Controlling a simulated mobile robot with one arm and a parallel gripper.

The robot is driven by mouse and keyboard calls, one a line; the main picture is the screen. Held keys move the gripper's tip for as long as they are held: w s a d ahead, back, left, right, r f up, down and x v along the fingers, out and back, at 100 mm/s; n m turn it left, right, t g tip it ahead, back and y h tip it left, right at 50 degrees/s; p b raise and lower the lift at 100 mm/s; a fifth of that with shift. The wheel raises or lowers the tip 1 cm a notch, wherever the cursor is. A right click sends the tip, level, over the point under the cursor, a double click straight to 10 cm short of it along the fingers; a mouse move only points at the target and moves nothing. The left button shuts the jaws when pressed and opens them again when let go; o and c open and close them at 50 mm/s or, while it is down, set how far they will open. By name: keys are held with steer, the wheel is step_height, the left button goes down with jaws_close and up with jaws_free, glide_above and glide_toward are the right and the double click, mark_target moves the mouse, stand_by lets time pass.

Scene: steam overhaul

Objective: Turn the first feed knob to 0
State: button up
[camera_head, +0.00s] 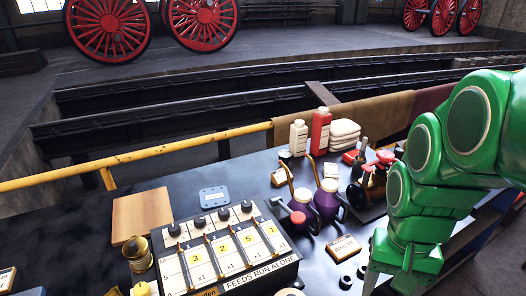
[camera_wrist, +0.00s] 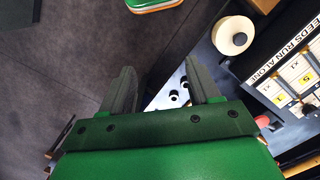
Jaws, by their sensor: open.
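The feed panel (camera_head: 232,262) is a sloped box on the dark bench, marked "FEEDS RUN ALONE". It has several white columns with yellow number tiles and a row of dark knobs along its top edge. The leftmost knob (camera_head: 174,229) is small in the picture; its setting cannot be read. I cannot tell for sure which knob is called first. Part of the panel shows at the right of the wrist view (camera_wrist: 290,72), tilted. My gripper (camera_wrist: 160,72) is open and empty, its fingers apart from the panel. In the head view my green arm is right of the panel.
A white roll (camera_wrist: 232,36) lies beside the panel. Purple oil cans (camera_head: 327,200), a red bottle (camera_head: 320,130) and a white bottle (camera_head: 298,138) stand right of and behind it. A brass lamp-like piece (camera_head: 138,253) and a wooden board (camera_head: 140,214) are at left. A yellow rail (camera_head: 150,150) runs behind.

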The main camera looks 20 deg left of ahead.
steer(key=w+a+r, duration=0.1)
steer(key=w+a, duration=0.8)
steer(key=a, duration=0.2)
steer(key=t, duration=0.1)
glide_above(173, 227)
steer(key=shift+m, duration=0.4)
step_height(173, 227, down, 4)
steer(key=shift+d+f, duration=0.1)
steer(key=shift+d, duration=0.05)
steer(key=shift+f, duration=3.85)
steer(key=c, duration=1)
steer(key=shift+c, duration=0.2)
